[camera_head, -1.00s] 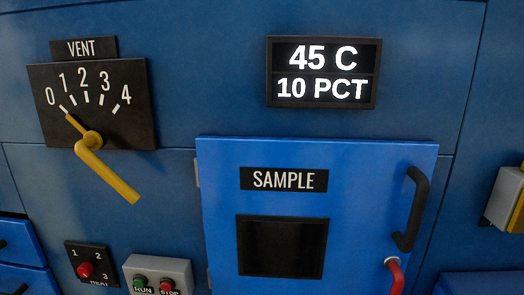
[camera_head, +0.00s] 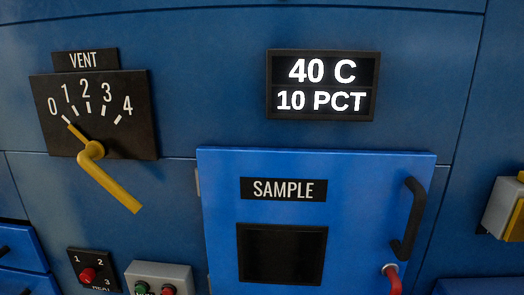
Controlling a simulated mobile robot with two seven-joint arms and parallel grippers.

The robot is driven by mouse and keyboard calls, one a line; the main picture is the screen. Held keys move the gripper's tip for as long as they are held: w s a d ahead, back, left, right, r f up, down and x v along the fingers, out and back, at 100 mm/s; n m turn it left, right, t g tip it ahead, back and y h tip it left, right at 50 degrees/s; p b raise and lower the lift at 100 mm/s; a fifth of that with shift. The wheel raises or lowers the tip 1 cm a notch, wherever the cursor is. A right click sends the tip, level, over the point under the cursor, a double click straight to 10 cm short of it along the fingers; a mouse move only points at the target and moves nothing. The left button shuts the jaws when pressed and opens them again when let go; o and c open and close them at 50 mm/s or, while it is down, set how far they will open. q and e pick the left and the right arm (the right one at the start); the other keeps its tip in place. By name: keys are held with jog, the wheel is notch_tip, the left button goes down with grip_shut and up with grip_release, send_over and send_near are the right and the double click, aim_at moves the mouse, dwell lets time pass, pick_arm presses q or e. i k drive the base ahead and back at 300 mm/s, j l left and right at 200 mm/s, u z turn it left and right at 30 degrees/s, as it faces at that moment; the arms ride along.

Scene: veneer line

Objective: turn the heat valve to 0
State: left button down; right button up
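A small black panel (camera_head: 95,268) sits at the lower left, with the numbers 1, 2 and 3 and a label below that seems to read HEAT. A red knob (camera_head: 88,275) is at its centre; its pointing direction is too small to tell, and I see no 0 on the panel. Neither of my grippers is in view. The black display (camera_head: 322,84) reads 40 C and 10 PCT.
The VENT plate (camera_head: 96,115) has a yellow lever (camera_head: 112,187) with its pointer near 0. A blue SAMPLE door (camera_head: 360,170) has a black handle (camera_head: 409,218) and a red handle (camera_head: 392,279) below. A grey RUN/STOP button box (camera_head: 160,276) stands beside the knob panel.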

aim_at(87, 274)
jog(key=u, duration=1.25)
jog(key=i+j+z, duration=0.15)
jog(key=z, duration=0.3)
jog(key=j+z, duration=0.25)
jog(key=z, duration=0.2)
jog(key=i+j+z, duration=0.2)
jog(key=j, duration=0.25)
jog(key=j+z, duration=0.2)
jog(key=j, duration=0.25)
jog(key=j+z, duration=0.25)
jog(key=j, duration=1.65)
